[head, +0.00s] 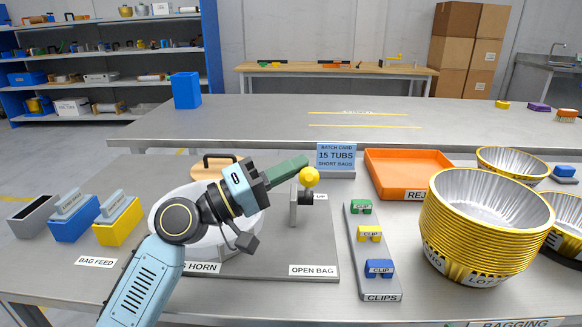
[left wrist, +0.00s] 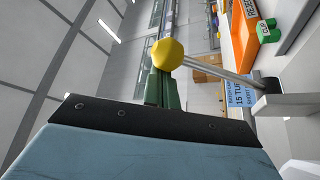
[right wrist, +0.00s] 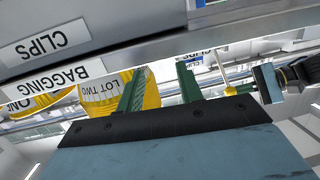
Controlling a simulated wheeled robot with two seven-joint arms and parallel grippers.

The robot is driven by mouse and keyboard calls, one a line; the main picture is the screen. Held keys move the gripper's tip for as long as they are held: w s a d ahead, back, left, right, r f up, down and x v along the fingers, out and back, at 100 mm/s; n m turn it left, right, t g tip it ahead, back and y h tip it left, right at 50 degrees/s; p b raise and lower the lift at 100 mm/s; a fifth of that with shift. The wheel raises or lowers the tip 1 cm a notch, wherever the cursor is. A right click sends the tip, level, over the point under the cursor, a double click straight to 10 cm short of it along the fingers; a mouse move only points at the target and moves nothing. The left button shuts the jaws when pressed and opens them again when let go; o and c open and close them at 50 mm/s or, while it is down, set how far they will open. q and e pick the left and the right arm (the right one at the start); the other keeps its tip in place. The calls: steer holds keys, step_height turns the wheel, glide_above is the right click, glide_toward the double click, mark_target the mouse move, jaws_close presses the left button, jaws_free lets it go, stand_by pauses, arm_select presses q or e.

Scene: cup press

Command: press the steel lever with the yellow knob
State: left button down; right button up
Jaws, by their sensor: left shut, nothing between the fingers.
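The yellow knob (head: 309,176) stands over the grey post (head: 294,207) of the press in the head view. The left wrist view shows the knob (left wrist: 167,53) on the end of a thin steel lever (left wrist: 215,70), which runs to a dark pivot at the post. In the head view the lever is mostly hidden behind the knob. My left gripper (head: 303,160) is shut and empty, its green fingertips just above and left of the knob. In the left wrist view the knob overlaps the fingers; I cannot tell whether they touch. My right gripper (right wrist: 160,90) is open and empty.
A clip rack (head: 362,275) stands right of the press board (head: 320,245). Stacked gold tubs (head: 480,245) and an orange reject tray (head: 405,190) lie farther right. The batch card (head: 336,156) stands behind the knob. A round white vessel (head: 175,215) sits under my left arm.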

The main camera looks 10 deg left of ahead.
arm_select(q)
steer(key=shift+s+d+f, duration=0.1)
steer(key=shift+s+f, duration=0.25)
arm_select(e)
steer(key=shift+a+r+t+y, duration=0.15)
steer(key=shift+r+t, duration=0.15)
steer(key=shift+r, duration=0.2)
steer(key=shift+a+r+t+y, duration=0.15)
steer(key=shift+r+t, duration=0.15)
steer(key=shift+r, duration=0.15)
arm_select(q)
steer(key=shift+d+f, duration=0.1)
